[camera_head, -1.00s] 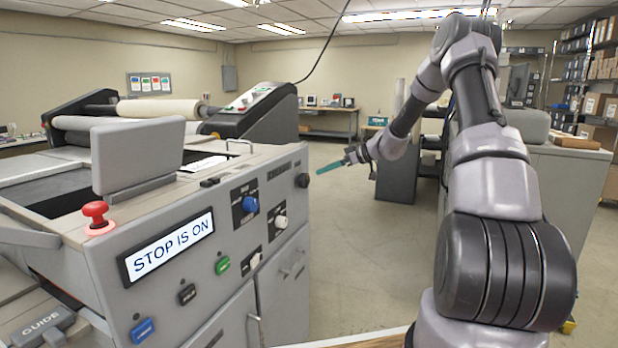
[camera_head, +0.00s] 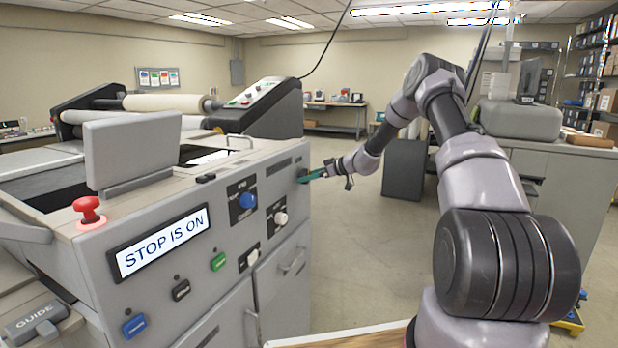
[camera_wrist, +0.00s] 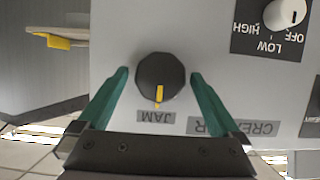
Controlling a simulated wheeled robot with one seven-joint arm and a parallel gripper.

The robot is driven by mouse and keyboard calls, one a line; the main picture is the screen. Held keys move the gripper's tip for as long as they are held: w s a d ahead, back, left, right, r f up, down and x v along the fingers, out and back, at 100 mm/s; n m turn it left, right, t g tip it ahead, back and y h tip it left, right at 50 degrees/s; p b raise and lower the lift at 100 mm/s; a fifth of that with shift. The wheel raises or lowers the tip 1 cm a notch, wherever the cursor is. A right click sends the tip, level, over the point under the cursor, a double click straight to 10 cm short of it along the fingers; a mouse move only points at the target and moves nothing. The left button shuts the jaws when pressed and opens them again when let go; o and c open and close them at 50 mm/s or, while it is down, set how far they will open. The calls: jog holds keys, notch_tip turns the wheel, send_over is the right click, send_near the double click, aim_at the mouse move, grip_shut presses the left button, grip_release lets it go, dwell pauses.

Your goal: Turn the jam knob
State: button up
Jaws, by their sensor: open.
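The jam knob (camera_wrist: 160,80) is a round dark knob with a yellow pointer mark, seen in the wrist view above an upside-down JAM label (camera_wrist: 156,116). My gripper (camera_wrist: 160,75) is open, with one teal finger on each side of the knob. A gap shows between each finger and the knob in that view. In the head view my gripper (camera_head: 308,175) is at the right end of the laminator's front panel (camera_head: 225,245), and its fingers hide the knob there.
A white knob (camera_wrist: 284,14) with HIGH, LOW and OFF marks is close by on the panel. The laminator's screen (camera_head: 160,244) reads STOP IS ON, beside a red stop button (camera_head: 88,209). The floor (camera_head: 350,235) right of the laminator is clear.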

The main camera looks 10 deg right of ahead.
jog(key=shift+w+a, duration=0.1)
jog(key=shift+a, duration=0.05)
jog(key=c, duration=1.2)
jog(key=shift+c, duration=0.2)
